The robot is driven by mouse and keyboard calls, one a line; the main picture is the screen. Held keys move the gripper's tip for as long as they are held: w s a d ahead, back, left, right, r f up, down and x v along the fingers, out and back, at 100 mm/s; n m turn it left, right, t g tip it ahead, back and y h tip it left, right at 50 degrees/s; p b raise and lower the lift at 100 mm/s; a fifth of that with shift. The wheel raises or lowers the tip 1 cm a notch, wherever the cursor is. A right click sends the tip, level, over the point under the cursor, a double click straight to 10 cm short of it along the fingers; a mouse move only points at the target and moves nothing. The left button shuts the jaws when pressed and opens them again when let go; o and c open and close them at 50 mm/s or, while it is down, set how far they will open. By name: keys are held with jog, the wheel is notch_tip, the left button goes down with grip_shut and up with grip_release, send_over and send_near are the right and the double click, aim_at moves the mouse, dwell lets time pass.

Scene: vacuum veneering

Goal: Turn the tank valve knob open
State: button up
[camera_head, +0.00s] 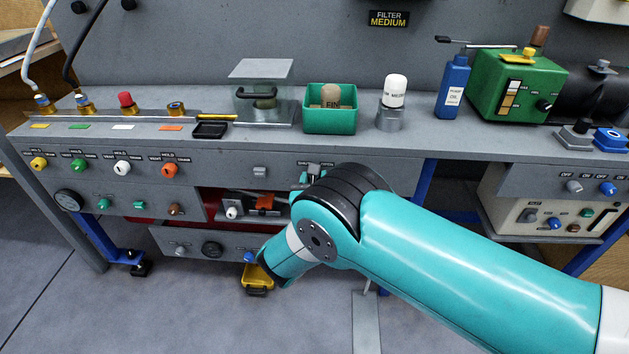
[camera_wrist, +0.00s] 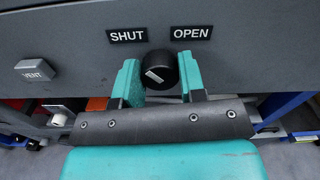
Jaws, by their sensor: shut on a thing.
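The tank valve knob (camera_wrist: 160,70) is black and round with a pale mark on its face. In the wrist view it sits on a grey panel below the SHUT label (camera_wrist: 127,36) and the OPEN label (camera_wrist: 191,33), about midway between them. The pale mark lies on the knob's left side, and I cannot tell which label it points to. My gripper (camera_wrist: 160,78) has one teal finger on each side of the knob and is shut on it. In the head view my arm hides most of the knob area.
A grey VENT button (camera_wrist: 35,70) is left of the knob. In the head view the bench top above holds a green bin (camera_head: 330,121), a white-capped bottle (camera_head: 395,90), a blue oil bottle (camera_head: 452,88) and a green pump (camera_head: 515,85). A yellow container (camera_head: 257,279) is low beneath the bench.

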jog(key=shift+f+m+b, duration=0.1)
jog(key=shift+m+b, duration=2.85)
jog(key=shift+m, duration=5.65)
jog(key=o, duration=0.9)
jog(key=shift+s, duration=0.15)
